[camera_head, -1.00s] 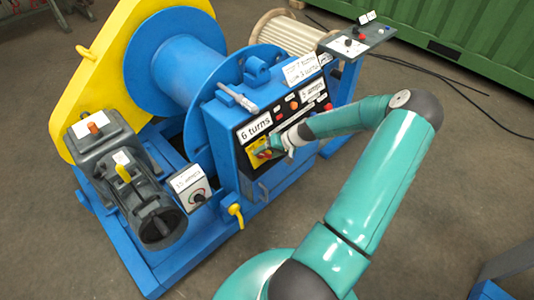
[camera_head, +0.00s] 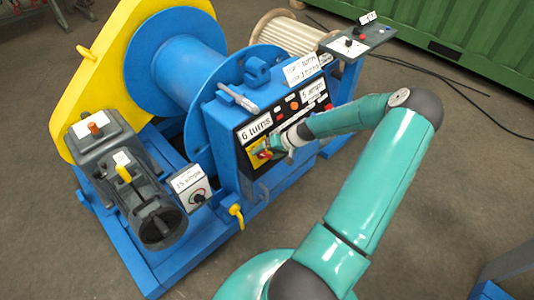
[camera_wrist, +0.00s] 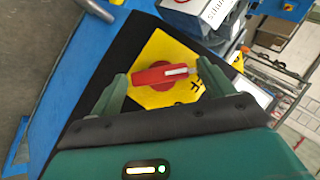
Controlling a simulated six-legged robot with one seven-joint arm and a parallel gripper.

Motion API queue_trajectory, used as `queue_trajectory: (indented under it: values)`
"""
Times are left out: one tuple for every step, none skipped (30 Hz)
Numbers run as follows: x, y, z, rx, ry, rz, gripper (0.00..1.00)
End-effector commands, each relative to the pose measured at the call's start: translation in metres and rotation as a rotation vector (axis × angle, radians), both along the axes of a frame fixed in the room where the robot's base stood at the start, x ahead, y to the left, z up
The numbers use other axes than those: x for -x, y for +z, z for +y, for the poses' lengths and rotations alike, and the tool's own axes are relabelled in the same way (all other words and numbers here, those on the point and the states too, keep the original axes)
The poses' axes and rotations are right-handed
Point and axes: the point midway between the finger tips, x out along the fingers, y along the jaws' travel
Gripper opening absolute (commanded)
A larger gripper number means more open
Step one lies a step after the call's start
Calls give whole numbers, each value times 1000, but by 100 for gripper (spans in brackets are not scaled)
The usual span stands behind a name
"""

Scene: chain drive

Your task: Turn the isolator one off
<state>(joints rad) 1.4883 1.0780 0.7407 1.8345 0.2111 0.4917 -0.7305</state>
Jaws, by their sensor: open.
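The isolator is a red rotary handle (camera_wrist: 160,75) on a yellow plate (camera_wrist: 158,93), on the black panel of the blue cabinet. The handle lies nearly level across the wrist view, its pale-marked end to the right. In the head view, the yellow plate (camera_head: 253,158) shows at the panel's lower left, partly hidden by my gripper. My gripper (camera_wrist: 166,80) is open, one finger on each side of the handle. It also shows in the head view (camera_head: 271,151), close in front of the plate. I cannot tell whether the fingers touch the handle.
The cabinet panel (camera_head: 290,108) carries labels and small buttons beside the isolator. A small grey control box (camera_head: 193,190) and a yellow lever (camera_head: 237,213) stand left and below. A grey motor (camera_head: 135,185) is further left. The floor in front of the cabinet is open.

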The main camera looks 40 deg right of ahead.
Motion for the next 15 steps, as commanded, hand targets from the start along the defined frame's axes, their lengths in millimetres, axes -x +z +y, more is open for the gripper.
queue_trajectory:
  values:
    - [1, 1, -1, 0, 0, 0, 81]
    - [2, 2, -1, 1, -1, 0, 81]
    - [3, 4, -3, 1, -1, 0, 81]
    - [4, 6, -4, 1, -1, 0, 81]
    - [6, 9, -6, 1, -1, 0, 81]
    - [10, 14, -9, 2, -2, 0, 81]
    - [13, 17, -11, 3, -3, -1, 81]
    - [16, 21, -13, 3, -3, -1, 81]
    - [20, 28, -17, 4, -3, 0, 81]
    - [24, 33, -20, 4, -4, 0, 81]
    - [27, 38, -23, 4, -4, 0, 81]
    - [33, 44, -27, 4, -4, 1, 81]
    - [36, 49, -30, 3, -5, 0, 81]
    - [40, 54, -32, 4, -4, 0, 81]
    - [45, 61, -36, 3, -5, 0, 81]
